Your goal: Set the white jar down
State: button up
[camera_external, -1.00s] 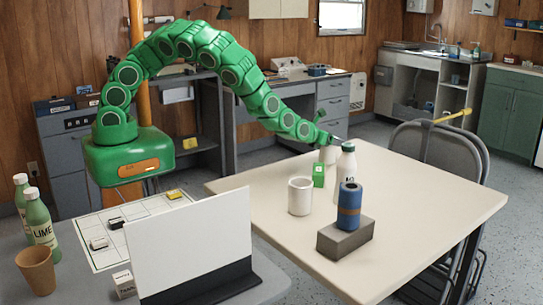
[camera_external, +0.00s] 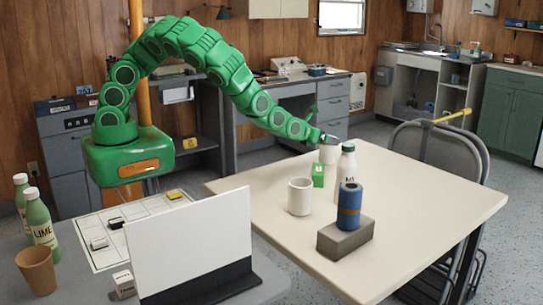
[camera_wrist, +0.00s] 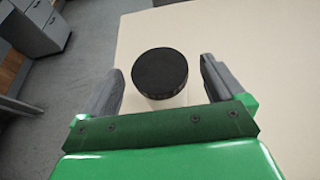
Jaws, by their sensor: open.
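The white jar (camera_external: 328,155) stands upright on the cream table near its far edge, behind a small green box. In the wrist view the jar's round black top (camera_wrist: 160,73) shows between my fingers, with a little of its pale side below. My gripper (camera_wrist: 161,66) is open, with one finger on each side of the jar and a visible gap to each. In the external view my gripper (camera_external: 326,138) is just above the jar, at its top. The jar's lower part is partly hidden by the green box.
The green box (camera_external: 318,175) and a milk bottle (camera_external: 347,166) stand close in front of the jar. A white mug-like container (camera_external: 300,196) and a blue cylinder (camera_external: 349,205) on a grey block (camera_external: 344,239) stand nearer. The table's (camera_external: 440,200) right side is clear.

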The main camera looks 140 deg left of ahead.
jog(key=v, duration=0.7)
jog(key=shift+d+r, duration=0.2)
jog(key=shift+d, duration=0.15)
